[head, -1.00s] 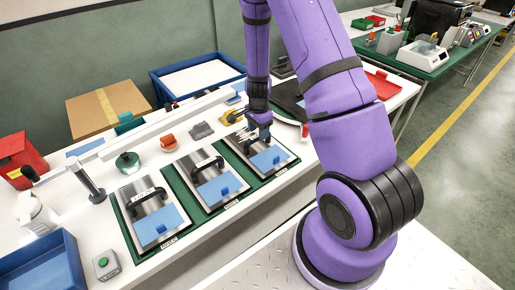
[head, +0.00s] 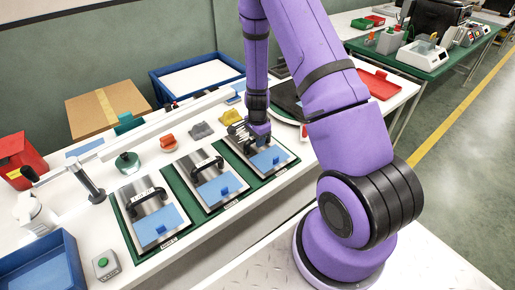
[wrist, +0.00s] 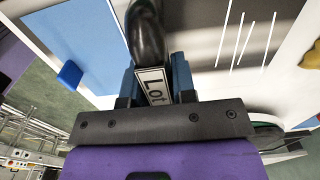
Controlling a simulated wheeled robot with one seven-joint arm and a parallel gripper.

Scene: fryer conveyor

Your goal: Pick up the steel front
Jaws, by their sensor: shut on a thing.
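Three flat steel fronts with black handles and blue film lie in a row on a green mat (head: 182,222). They are the left one (head: 150,212), the middle one (head: 212,182) and the right one (head: 268,158). My gripper (head: 243,134) is low over the upper part of the right front. In the wrist view my gripper (wrist: 155,88) is shut on that front's black handle (wrist: 147,35), with a white "Lot" label (wrist: 153,84) between the fingers. The front's blue film (wrist: 90,35) shows to the left. The head view shows no clear gap under the front.
A red knob piece (head: 168,142), a grey block (head: 201,131) and a yellow item (head: 231,116) stand behind the fronts. A blue bin (head: 197,77) and a cardboard box (head: 108,105) are at the back. A lamp arm (head: 92,185) stands at the left.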

